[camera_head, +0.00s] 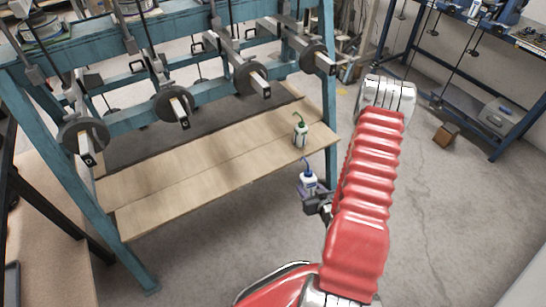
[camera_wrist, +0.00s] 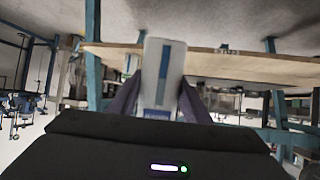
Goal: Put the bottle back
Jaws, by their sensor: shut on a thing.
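My gripper (camera_head: 313,196) is shut on a white bottle (camera_head: 308,181) with a blue spout. In the head view the bottle stands roughly upright in the jaws, just off the front right edge of the wooden shelf (camera_head: 190,186). In the wrist view the bottle (camera_wrist: 158,63) shows white and blue between the two dark fingers (camera_wrist: 158,92). The shelf board (camera_wrist: 240,66) crosses behind it. The bottle's lower part is hidden by the gripper in the head view.
A second bottle (camera_head: 300,134), white with a green spout, stands near the shelf's right end. A blue frame post (camera_head: 329,100) rises at that end. Weighted levers (camera_head: 250,78) hang above the shelf. Much of the board left of the green-spout bottle is bare.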

